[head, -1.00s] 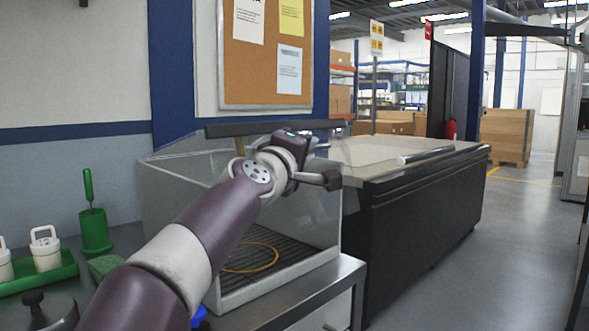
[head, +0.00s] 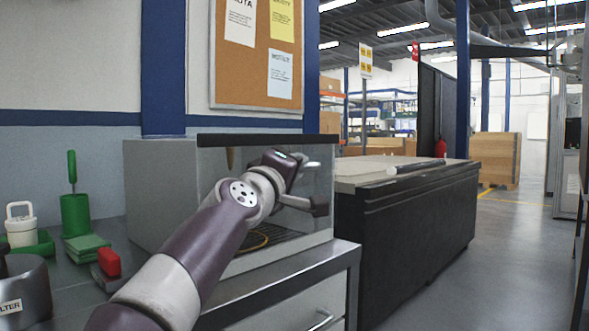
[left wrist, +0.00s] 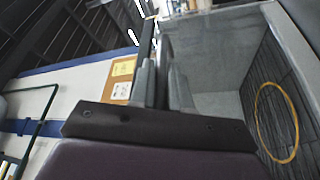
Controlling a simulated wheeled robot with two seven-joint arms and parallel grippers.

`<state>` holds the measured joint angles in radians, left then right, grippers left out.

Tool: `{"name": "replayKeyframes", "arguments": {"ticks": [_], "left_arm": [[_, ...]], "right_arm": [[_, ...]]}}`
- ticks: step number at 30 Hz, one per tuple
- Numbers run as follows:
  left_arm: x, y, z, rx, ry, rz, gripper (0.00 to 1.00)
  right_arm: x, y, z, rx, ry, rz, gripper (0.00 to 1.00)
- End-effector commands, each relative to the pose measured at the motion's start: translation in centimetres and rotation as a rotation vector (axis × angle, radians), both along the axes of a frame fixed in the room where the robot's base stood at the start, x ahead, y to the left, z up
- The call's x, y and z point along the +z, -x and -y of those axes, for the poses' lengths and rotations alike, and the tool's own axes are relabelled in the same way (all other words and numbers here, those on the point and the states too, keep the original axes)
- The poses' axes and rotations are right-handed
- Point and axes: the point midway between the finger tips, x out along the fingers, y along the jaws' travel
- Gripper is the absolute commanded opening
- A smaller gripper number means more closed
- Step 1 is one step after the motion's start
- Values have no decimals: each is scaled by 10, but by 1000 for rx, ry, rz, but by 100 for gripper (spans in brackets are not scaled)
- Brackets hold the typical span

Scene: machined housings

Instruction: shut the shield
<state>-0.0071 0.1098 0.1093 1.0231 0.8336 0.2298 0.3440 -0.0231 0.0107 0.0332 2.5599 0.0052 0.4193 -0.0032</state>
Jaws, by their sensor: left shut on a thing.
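The shield (head: 215,178) is a clear pane with a dark bar (head: 225,140) along its top, at the front of a grey box (head: 160,190) on the bench. It stands near upright, its bar about level with the box's top. I cannot tell whether its lower edge touches the box. My left gripper (head: 301,168) is at the right part of the shield, partly hidden by my own wrist. In the left wrist view its grey fingers (left wrist: 161,75) are shut on the shield's edge by the dark bar (left wrist: 147,45). My right gripper is out of view.
A yellow ring (head: 252,243) lies on the dark slatted floor inside the box. Left on the bench are a green holder (head: 76,215), green pads (head: 87,247), a red-topped block (head: 109,263) and a white container (head: 20,226). A black-sided bench (head: 410,225) stands at right.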

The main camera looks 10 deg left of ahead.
Motion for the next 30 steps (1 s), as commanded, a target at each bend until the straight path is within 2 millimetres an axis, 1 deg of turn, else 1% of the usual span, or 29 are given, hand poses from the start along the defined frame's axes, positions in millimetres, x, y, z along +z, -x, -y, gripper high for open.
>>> {"name": "replayKeyframes", "arguments": {"ticks": [1, 3, 4, 5, 6, 17, 20, 23, 30], "left_arm": [[-9, -5, 0, -1, -1, -17, 0], [-9, -5, 0, -2, -1, -18, 0], [-10, -5, 0, -1, -1, -19, 27], [-10, -5, 0, -1, -1, -19, 36], [-9, -5, 0, -2, -1, -18, 38], [-5, -2, 0, 0, -1, -9, 38], [-6, 3, -1, -1, -1, -8, 38], [-10, 16, -4, 1, -1, -6, 38], [-19, 66, -13, 0, 1, -7, 38]], "right_arm": [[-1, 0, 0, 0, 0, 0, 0], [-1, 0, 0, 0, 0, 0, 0], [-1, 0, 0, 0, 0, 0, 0], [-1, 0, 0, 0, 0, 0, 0], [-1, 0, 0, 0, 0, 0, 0], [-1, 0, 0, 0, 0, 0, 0], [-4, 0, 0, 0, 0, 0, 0], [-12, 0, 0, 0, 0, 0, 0], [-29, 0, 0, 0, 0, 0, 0]]}}
